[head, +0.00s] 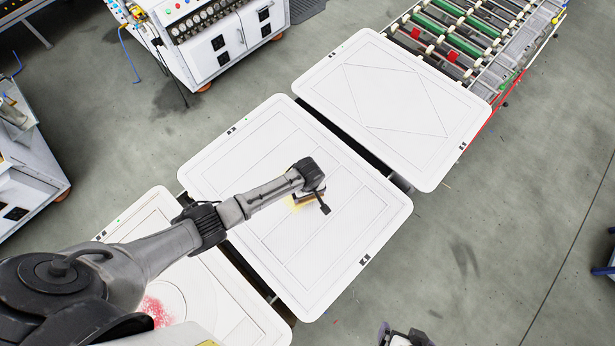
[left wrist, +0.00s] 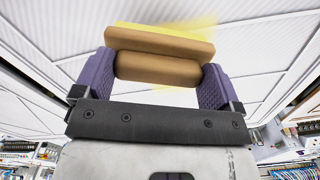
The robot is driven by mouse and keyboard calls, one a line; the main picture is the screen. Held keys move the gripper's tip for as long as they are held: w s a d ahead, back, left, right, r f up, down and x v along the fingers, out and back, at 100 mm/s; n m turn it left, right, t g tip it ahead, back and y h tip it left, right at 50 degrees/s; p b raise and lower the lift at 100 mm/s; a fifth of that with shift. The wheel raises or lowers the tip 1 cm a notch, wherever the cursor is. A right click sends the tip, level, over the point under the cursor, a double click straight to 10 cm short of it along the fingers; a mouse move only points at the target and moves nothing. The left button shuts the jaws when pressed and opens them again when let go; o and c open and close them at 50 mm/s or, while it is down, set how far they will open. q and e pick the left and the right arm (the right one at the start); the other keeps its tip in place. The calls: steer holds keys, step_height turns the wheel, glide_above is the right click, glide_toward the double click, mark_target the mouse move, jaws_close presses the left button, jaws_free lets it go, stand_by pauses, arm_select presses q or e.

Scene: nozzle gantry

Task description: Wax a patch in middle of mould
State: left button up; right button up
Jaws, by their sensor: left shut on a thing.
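The middle mould (head: 262,150) is a white, round-cornered panel with thin lines on it, in the centre of the head view. My left gripper (head: 314,196) is over its middle, shut on a brown block (left wrist: 160,62), which shows clearly between the purple fingers in the left wrist view. A yellow patch (head: 296,203) shows on the mould beside the block; it also shows in the left wrist view (left wrist: 188,24). The block hides part of it. Whether the block touches the surface I cannot tell. A dark part at the bottom edge seems to be my right gripper (head: 405,337); its fingers are unclear.
Another white mould (head: 385,105) with a diamond outline lies at upper right, before a roller conveyor (head: 455,30). A third mould (head: 225,300) with a red-speckled area lies at lower left, partly behind my arm. White machines (head: 225,40) stand at upper left.

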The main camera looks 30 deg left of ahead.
arm_select(q)
step_height(320, 180, up, 3)
steer(key=p, duration=0.3)
steer(key=shift+r, duration=0.15)
steer(key=shift+r+p, duration=0.45)
steer(key=shift+r, duration=0.45)
